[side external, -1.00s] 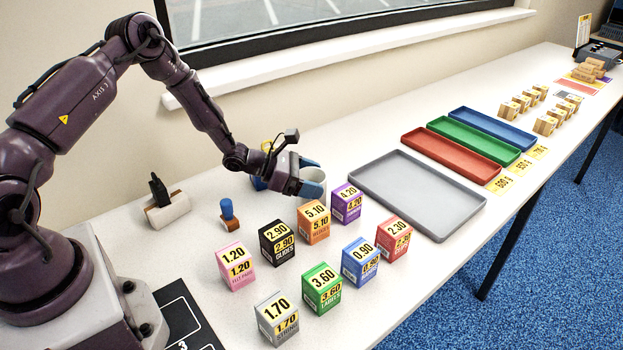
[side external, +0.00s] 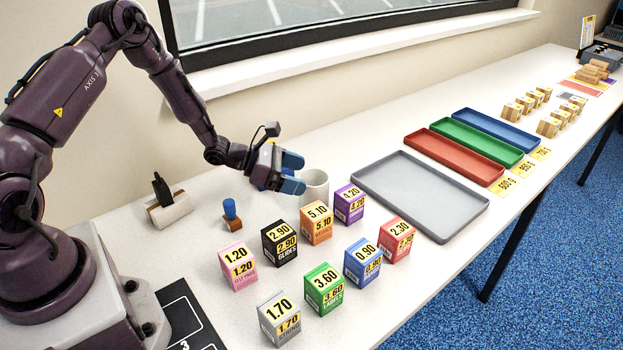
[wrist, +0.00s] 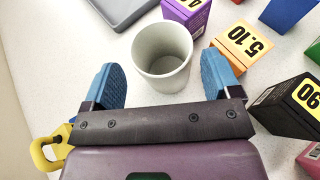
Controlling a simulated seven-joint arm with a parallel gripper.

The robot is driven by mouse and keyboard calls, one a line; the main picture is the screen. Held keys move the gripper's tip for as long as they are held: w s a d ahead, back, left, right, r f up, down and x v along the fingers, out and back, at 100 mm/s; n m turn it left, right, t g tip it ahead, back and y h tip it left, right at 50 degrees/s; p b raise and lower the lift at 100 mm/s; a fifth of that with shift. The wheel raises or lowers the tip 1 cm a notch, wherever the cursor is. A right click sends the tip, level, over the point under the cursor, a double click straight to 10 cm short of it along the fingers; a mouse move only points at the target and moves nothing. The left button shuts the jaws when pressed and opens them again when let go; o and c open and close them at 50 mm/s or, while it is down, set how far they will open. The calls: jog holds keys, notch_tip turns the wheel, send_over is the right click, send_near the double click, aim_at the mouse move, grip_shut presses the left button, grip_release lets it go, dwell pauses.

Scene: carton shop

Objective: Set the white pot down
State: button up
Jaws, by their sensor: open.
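The white pot (side external: 315,187) stands upright on the white table, behind the orange and purple boxes. It is an open, empty cup shape; in the wrist view the pot (wrist: 162,60) sits ahead of and between my fingertips. My gripper (side external: 291,173) is open, with blue finger pads apart on either side in the wrist view (wrist: 163,82). The pot appears free of both pads, with a gap visible at each side.
The orange box (side external: 316,224) and purple box (side external: 349,203) stand close to the pot. Several other priced boxes stand in front, including the black box (side external: 279,243). A grey tray (side external: 462,213) lies to the right. A blue-handled stamp (side external: 231,214) stands to the left.

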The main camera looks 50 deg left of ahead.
jog(key=v, duration=0.7)
jog(key=s+d+r+m+g, duration=0.4)
jog(key=d+r+m, duration=0.2)
jog(key=r+m, duration=0.2)
jog(key=s+d+r+m+g, duration=0.3)
jog(key=s+d+r+m, duration=0.1)
jog(key=d+r+m, duration=0.3)
jog(key=s+r+m+t+y, duration=0.1)
jog(key=s+r+m+y, duration=0.6)
jog(key=s+r+m, duration=0.3)
jog(key=shift+s+a+m+t+y, duration=0.3)
jog(key=shift+s+a+m, duration=0.15)
jog(key=shift+s+m, duration=1.5)
jog(key=shift+r, duration=0.1)
